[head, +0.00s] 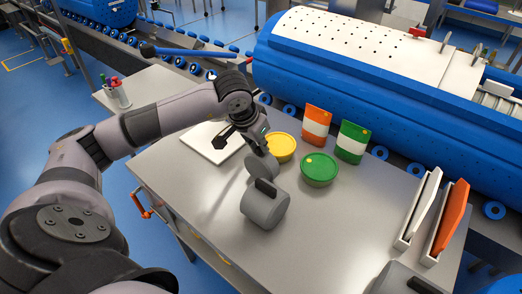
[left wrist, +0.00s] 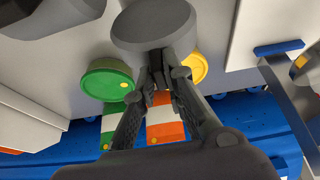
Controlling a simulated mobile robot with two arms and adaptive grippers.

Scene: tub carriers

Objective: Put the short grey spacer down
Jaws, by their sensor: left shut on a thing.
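In the left wrist view the fingertips (left wrist: 160,78) close at the spacer's edge (left wrist: 150,22). My right gripper is out of view.
A yellow-lidded tub (head: 281,147) and a green-lidded tub (head: 319,169) stand close to the spacer, with orange (head: 315,127) and green (head: 352,142) packs behind. A white board (head: 212,143) lies to the left. White and orange holders (head: 445,218) stand right. The front middle is clear.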

